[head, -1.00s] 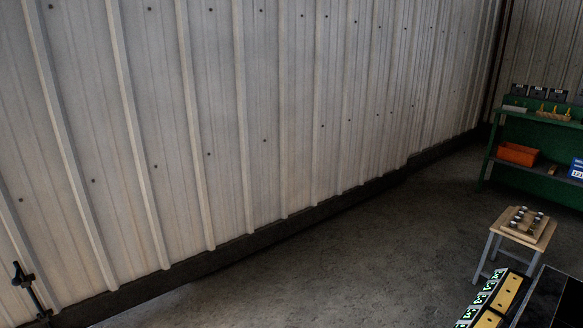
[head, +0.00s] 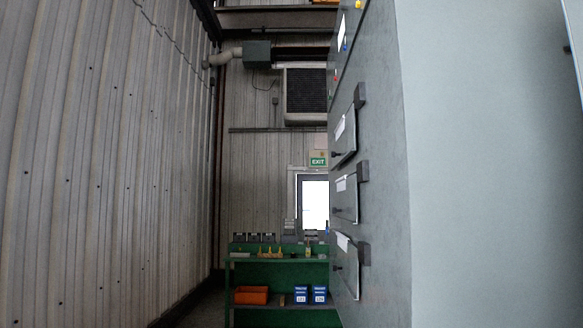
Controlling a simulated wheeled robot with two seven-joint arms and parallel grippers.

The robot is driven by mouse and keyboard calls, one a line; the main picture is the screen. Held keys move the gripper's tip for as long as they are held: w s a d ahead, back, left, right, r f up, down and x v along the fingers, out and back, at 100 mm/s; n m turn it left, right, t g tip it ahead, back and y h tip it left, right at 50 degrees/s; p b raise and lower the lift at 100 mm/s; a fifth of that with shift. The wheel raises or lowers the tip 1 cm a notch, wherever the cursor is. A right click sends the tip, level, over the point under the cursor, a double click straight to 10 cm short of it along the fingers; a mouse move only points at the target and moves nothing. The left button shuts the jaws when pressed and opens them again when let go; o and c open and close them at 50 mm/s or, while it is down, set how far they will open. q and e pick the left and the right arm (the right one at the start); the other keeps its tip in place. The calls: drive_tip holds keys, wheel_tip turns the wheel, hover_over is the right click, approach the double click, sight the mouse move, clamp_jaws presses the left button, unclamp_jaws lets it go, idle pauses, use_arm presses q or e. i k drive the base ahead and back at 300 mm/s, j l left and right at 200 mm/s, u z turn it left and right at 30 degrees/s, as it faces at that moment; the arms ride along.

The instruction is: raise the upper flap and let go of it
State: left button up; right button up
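A tall grey enclosure (head: 385,240) fills the right half of the head view, its front seen at a steep angle. Three dark flaps sit one above another on it: the upper flap (head: 344,138), the middle flap (head: 346,200) and the lower flap (head: 346,268). Each has a white label and a small dark knob, with a dark block at its right. They are seen nearly edge-on, so I cannot tell how far any of them stands open. Neither of my grippers is in view.
A panel (head: 343,60) with small coloured parts is above the flaps. A green workbench (head: 280,268) holds an orange bin (head: 251,295) and blue boxes (head: 301,294) behind, below an exit sign (head: 318,160). A corrugated wall (head: 110,160) stands at left.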

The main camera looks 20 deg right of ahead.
sight(344, 141)
drive_tip(key=i+j+z, duration=0.1)
drive_tip(key=i+z, duration=0.15)
drive_tip(key=z, duration=0.2)
drive_tip(key=i+j+z, duration=0.15)
drive_tip(key=z, duration=0.25)
drive_tip(key=i+j+z, duration=0.25)
drive_tip(key=z, duration=0.2)
